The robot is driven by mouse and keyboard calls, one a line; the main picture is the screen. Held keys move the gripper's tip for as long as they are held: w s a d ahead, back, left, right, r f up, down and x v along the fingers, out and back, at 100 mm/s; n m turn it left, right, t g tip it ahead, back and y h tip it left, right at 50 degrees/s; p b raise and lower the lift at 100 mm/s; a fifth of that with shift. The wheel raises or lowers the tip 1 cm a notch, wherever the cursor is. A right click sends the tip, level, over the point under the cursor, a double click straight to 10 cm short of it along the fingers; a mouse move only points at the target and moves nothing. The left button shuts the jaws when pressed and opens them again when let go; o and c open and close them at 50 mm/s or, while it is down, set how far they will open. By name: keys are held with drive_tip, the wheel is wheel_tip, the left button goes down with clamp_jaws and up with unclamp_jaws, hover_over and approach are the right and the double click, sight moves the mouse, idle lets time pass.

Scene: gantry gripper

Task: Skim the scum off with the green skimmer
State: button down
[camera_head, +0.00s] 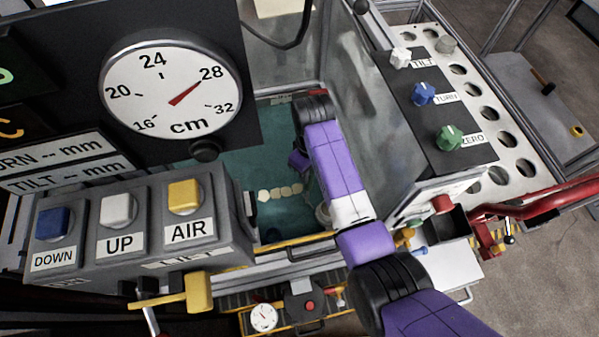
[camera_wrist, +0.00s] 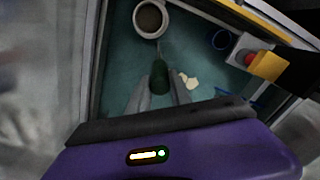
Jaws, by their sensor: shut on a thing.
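My gripper (camera_wrist: 160,84) is shut on the green handle of the skimmer (camera_wrist: 159,76), seen in the wrist view. A thin shaft runs from the handle toward a round pale-rimmed part with a brown inside (camera_wrist: 150,19); I cannot tell whether that is the skimmer's head or a separate cup. Several cream scum pieces (camera_head: 280,192) lie in a short row over the teal tank floor in the head view. Some pale scum (camera_wrist: 188,82) shows just right of the handle in the wrist view. In the head view my arm hides most of the gripper and the skimmer.
The tank has a yellow front edge (camera_head: 298,241) and a clear wall (camera_head: 368,110) at the right. A button box (camera_head: 118,222) and a round cm dial (camera_head: 170,85) stand at the left. A knob panel (camera_head: 436,105) is at the right.

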drive_tip(key=shift+w+d, duration=0.1)
drive_tip(key=shift+d, duration=0.4)
wheel_tip(320, 180, up, 9)
drive_tip(key=p, duration=0.8)
drive_tip(key=shift+f+p, duration=0.15)
drive_tip(key=shift+p, duration=0.15)
wheel_tip(320, 180, up, 7)
drive_tip(key=shift+p, duration=0.35)
drive_tip(key=shift+r, duration=0.2)
